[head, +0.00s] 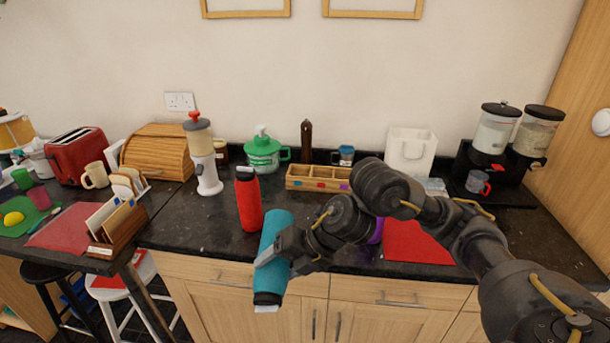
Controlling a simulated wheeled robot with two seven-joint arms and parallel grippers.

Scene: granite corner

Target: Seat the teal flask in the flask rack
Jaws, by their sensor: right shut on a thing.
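The teal flask (274,233) is held by my right gripper (270,254), whose jaws are shut around its middle. The flask is tilted, with its dark end low and toward me and its plain teal end up, in front of the counter's edge. A low wooden box with coloured squares on its front (318,184), which looks like the flask rack, stands at the back of the counter. My right forearm passes close to its right end. Its inside is hard to make out. My left gripper is not in view.
A red flask (249,203) stands upright between the teal flask and the dispenser (202,160). A purple object (377,231) is mostly hidden behind my right arm. A red mat (415,243) lies right of it. A green-lidded jar (263,153) stands left of the box.

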